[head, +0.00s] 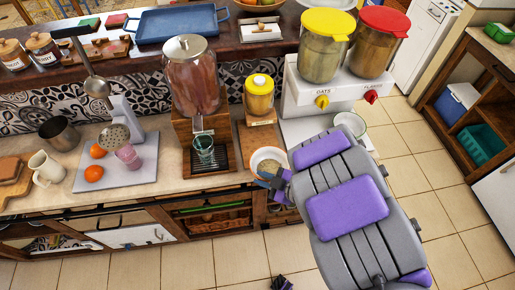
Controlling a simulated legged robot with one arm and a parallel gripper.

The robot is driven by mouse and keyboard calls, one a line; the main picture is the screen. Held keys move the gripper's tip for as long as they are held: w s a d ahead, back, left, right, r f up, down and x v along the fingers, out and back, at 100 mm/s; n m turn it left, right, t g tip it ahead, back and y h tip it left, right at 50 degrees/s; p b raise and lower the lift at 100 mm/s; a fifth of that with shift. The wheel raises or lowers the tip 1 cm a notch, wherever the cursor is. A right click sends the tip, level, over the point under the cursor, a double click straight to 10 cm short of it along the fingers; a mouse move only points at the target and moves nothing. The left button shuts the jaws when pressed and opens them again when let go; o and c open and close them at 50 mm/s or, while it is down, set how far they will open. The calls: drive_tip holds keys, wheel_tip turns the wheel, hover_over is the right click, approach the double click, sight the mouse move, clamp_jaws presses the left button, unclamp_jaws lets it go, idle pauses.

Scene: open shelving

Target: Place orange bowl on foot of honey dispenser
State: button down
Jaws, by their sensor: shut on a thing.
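My gripper (276,182) is at the front edge of the counter, at the end of my grey and purple arm. It is shut on the near rim of a small pale bowl (256,161) with tan contents; the bowl does not look clearly orange. The honey dispenser (259,97), a jar with a yellow lid, stands on a wooden stand just behind the bowl. The stand's wooden foot (247,137) is partly hidden by the bowl. I cannot tell whether the bowl touches the foot.
A drink dispenser (191,85) with a glass (203,150) under it stands left of the honey dispenser. A white cereal dispenser (330,97) stands to the right, with another pale bowl (349,120) partly behind my arm. A fruit bowl (262,8) sits on the upper shelf.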

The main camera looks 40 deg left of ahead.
sight(272, 153)
drive_tip(key=w+a, duration=0.3)
drive_tip(key=a, duration=0.1)
drive_tip(key=w+a+f+b, duration=0.1)
drive_tip(key=w+a, duration=0.2)
drive_tip(key=a, duration=0.1)
drive_tip(key=w+a, duration=0.3)
drive_tip(key=a, duration=0.1)
drive_tip(key=shift+w+f, duration=0.2)
drive_tip(key=shift+f, duration=0.05)
drive_tip(key=shift+f+b, duration=0.75)
drive_tip(key=shift+f, duration=1.05)
drive_tip(key=shift+r, duration=0.1)
drive_tip(key=c, duration=1.1)
unclamp_jaws()
drive_tip(key=shift+o, duration=0.2)
drive_tip(key=p+v, duration=0.2)
drive_tip(key=v, duration=1)
drive_tip(key=shift+s, duration=0.1)
